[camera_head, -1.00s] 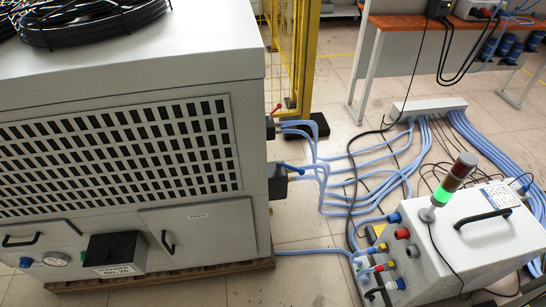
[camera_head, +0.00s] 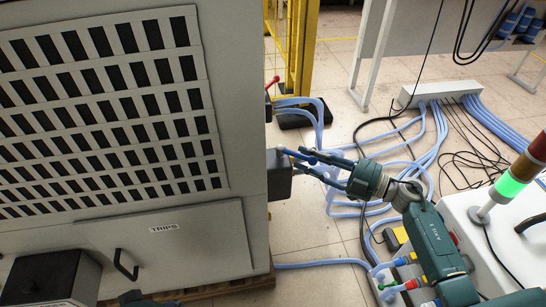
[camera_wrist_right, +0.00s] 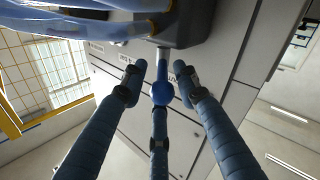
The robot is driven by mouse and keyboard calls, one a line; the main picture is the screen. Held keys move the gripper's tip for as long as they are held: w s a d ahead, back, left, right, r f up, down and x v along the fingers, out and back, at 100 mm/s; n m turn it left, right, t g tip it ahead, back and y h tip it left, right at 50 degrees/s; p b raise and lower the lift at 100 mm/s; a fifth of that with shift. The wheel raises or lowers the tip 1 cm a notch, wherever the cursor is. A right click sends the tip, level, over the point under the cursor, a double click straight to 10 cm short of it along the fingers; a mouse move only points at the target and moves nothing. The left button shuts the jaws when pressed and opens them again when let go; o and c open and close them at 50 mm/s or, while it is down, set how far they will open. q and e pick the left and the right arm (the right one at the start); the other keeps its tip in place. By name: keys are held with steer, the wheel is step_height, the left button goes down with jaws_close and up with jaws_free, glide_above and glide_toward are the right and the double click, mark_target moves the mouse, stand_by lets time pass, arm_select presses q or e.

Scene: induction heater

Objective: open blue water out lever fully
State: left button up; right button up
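The blue water out lever (camera_head: 294,154) sticks out to the right from a dark valve block (camera_head: 279,176) on the side of the grey cabinet. My right gripper (camera_head: 318,163) reaches in from the right, its fingers spread at the lever's free end. In the right wrist view, the blue lever's rounded end (camera_wrist_right: 162,93) shows between the open fingers of my right gripper (camera_wrist_right: 160,95). The fingers look apart from it; whether any touches is not clear.
A red lever (camera_head: 272,82) sits higher on the cabinet side (camera_head: 255,120). Blue hoses (camera_head: 320,115) run below and behind the valves. A white box with a signal light (camera_head: 514,184) stands at right. A yellow fence post (camera_head: 299,60) stands behind.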

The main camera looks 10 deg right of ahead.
mark_target(284, 151)
steer(key=shift+a+r+n+g, duration=0.1)
steer(key=shift+a+n+g, duration=0.2)
steer(key=b+x, duration=0.1)
steer(key=x, duration=0.5)
steer(key=shift+w+a, duration=0.25)
steer(key=shift+a, duration=0.05)
steer(key=shift+w+a, duration=0.15)
steer(key=shift+a, duration=0.05)
arm_select(q)
steer(key=w+d+r+t+h, duration=0.1)
steer(key=w+d+r+t, duration=0.1)
steer(key=w, duration=0.5)
steer(key=shift+w+r+t, duration=0.35)
steer(key=shift+r+t, duration=0.2)
steer(key=shift+t, duration=0.25)
arm_select(e)
jaws_close()
